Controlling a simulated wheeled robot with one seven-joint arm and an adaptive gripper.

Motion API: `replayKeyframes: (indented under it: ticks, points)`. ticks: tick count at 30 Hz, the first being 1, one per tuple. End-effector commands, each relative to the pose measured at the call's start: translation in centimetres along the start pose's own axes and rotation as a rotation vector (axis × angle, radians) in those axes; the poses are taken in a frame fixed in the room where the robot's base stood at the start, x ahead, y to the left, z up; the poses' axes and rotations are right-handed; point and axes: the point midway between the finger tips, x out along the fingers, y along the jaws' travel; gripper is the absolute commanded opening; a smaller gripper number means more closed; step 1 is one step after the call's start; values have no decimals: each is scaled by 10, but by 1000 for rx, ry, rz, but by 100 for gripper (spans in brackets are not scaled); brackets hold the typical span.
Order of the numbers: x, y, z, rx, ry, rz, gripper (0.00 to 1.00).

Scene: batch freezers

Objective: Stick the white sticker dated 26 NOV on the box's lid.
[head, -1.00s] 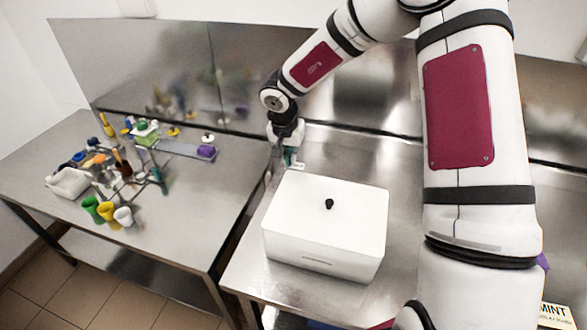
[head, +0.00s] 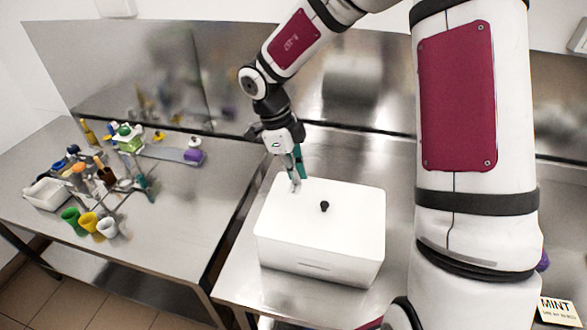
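The white box (head: 322,262) stands on the right steel table with its lid (head: 345,210) on. A small black knob (head: 324,206) sits on the lid. My gripper (head: 296,186) points down over the lid's back left part, left of the knob. Its fingertips are close to the lid; I cannot tell whether they touch it. The fingers look near each other, but too small to tell whether they hold anything. I cannot make out a white sticker dated 26 NOV in this view.
The left steel table (head: 170,215) carries cups, bottles and tools, with a white tub (head: 46,194) at its left. A purple-topped item (head: 194,152) lies near its back. A MINT label (head: 557,310) shows at the lower right. My arm hides much of the right side.

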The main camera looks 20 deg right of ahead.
Motion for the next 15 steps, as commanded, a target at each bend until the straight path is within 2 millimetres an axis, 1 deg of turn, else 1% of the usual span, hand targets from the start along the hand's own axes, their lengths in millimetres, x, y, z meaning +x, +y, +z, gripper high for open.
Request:
replayKeyframes:
  ticks: [3,15]
  points:
    - [12,-2,4,-2,0,-2,0]
    - [40,-1,11,-4,0,-2,0]
